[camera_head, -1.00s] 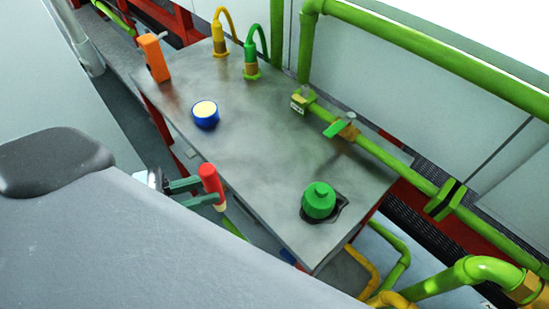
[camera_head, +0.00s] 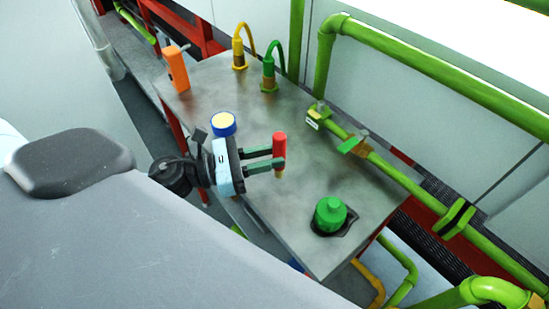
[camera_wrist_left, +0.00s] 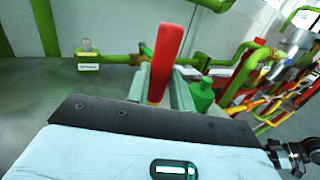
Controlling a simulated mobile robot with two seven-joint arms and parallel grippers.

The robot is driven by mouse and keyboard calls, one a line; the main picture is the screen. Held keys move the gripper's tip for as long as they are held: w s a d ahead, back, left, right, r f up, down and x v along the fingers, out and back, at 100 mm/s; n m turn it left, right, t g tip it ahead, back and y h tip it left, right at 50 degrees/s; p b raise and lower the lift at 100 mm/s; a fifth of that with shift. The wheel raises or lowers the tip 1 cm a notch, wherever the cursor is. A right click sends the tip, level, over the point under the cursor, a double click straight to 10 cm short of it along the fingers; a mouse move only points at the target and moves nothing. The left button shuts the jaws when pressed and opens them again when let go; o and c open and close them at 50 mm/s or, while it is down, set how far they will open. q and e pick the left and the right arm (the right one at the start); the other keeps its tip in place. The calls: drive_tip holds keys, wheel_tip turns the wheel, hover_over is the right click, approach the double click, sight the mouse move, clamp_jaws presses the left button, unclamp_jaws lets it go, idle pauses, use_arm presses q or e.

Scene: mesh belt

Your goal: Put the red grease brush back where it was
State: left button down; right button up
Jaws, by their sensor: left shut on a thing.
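The red grease brush (camera_head: 280,146) is upright between the fingers of my left gripper (camera_head: 278,158), which is shut on it. In the head view the brush shows in front of the middle of the grey metal table (camera_head: 230,90). Whether its lower tip touches the tabletop, I cannot tell. In the left wrist view the red brush (camera_wrist_left: 164,60) stands tilted slightly right between the fingertips (camera_wrist_left: 160,88).
A green knobbed part (camera_head: 330,214) sits in a dark recess near the table's front corner. A blue-and-cream round object (camera_head: 223,123), an orange device (camera_head: 176,68), and yellow (camera_head: 239,48) and green (camera_head: 269,70) hose fittings stand farther back. A green pipe (camera_head: 385,175) runs along the right edge.

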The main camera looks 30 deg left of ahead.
use_arm(q)
drive_tip(key=f, duration=0.1)
drive_tip(key=w+f, duration=0.2)
drive_tip(key=shift+w+d+f, duration=0.15)
drive_tip(key=shift+w+f, duration=0.1)
drive_tip(key=shift+f, duration=0.1)
idle(0.3)
drive_tip(key=shift+f, duration=0.1)
drive_tip(key=shift+f, duration=0.15)
drive_tip(key=c, duration=1.2)
unclamp_jaws()
drive_tip(key=shift+c, duration=0.2)
